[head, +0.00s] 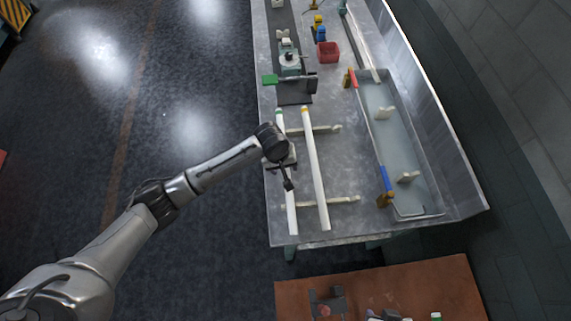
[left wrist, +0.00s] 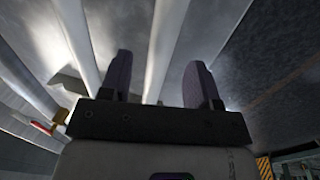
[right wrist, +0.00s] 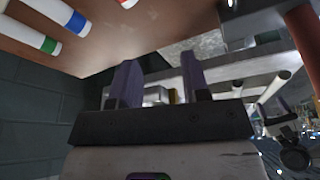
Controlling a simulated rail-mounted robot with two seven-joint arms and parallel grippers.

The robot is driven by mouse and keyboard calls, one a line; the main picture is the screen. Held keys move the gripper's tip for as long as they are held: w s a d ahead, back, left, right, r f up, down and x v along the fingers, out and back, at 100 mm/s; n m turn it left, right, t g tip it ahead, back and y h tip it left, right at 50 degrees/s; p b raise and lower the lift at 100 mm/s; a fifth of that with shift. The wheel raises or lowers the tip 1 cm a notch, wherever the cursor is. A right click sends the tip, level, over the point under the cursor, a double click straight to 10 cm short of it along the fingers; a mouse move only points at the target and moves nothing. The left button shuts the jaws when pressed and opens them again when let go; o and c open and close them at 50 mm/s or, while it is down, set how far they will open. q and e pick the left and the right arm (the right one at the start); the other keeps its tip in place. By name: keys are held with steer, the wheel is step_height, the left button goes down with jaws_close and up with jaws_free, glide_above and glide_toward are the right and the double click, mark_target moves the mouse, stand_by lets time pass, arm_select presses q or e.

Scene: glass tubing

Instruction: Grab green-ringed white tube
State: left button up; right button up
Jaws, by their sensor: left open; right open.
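A long white tube with a green ring (head: 290,208) lies on supports on the metal bench, left of a similar yellow-ringed tube (head: 316,175). My left gripper (head: 288,184) is over the green-ringed tube and hides part of it. In the left wrist view my left gripper (left wrist: 163,85) is open, with a white tube (left wrist: 164,48) passing between its fingers in the picture; no ring shows there and contact cannot be told. My right gripper (right wrist: 158,82) is open and empty. A short white piece with a green ring (right wrist: 110,8) shows in the right wrist view.
A brown table (head: 400,288) stands before the bench. A grey tray (head: 404,150) with red and blue parts is at the right; a red bin (head: 328,52) is farther back.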

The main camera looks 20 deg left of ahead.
arm_select(q)
steer(key=shift+w+d+f, duration=0.1)
steer(key=shift+d+f, duration=0.1)
steer(key=shift+f, duration=0.95)
steer(key=c, duration=1)
